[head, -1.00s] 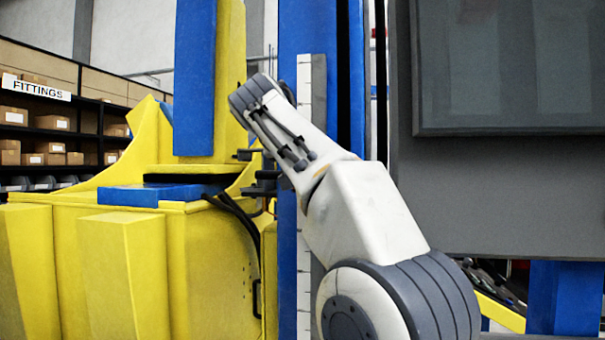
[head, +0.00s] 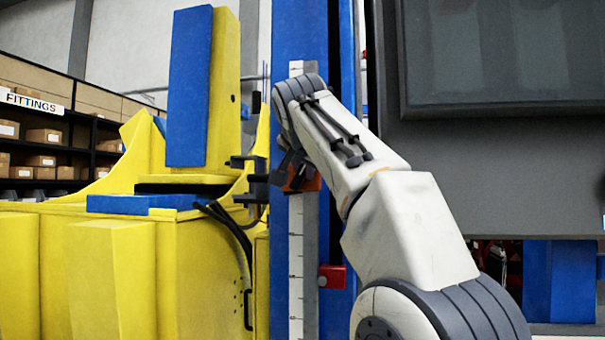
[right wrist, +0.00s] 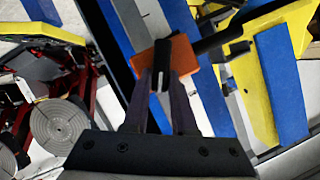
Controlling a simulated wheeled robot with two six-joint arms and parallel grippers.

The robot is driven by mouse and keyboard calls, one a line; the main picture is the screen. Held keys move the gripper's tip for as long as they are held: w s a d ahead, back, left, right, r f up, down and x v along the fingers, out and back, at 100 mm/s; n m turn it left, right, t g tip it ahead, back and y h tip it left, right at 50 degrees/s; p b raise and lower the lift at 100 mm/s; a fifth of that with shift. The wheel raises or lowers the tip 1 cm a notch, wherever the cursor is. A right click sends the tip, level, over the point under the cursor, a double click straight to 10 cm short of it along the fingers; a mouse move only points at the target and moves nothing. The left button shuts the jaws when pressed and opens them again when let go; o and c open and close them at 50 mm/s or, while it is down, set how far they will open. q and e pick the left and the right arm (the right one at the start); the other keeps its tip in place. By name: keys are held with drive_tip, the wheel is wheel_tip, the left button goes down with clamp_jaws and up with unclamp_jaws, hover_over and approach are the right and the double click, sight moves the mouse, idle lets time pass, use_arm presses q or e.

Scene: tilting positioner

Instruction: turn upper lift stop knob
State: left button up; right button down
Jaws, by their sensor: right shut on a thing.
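The upper lift stop is an orange block (head: 313,183) on the scaled blue column, partly hidden behind my right wrist. It also shows in the right wrist view (right wrist: 180,55). My right gripper (head: 290,176) is at this block, at the column's left side. The knob's turn angle cannot be told. My left gripper is not in view.
A red lower stop (head: 333,277) with a small knob sits further down the blue column (head: 284,235). The yellow positioner body (head: 110,265) with dark cables stands close on the left. A large grey panel (head: 500,180) fills the right. Shelves with boxes stand far left.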

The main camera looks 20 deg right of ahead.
drive_tip(key=shift+r, duration=0.1)
idle(0.4)
drive_tip(key=c, duration=0.7)
unclamp_jaws()
drive_tip(key=b+v, duration=0.1)
drive_tip(key=v, duration=0.9)
drive_tip(key=shift+s, duration=0.2)
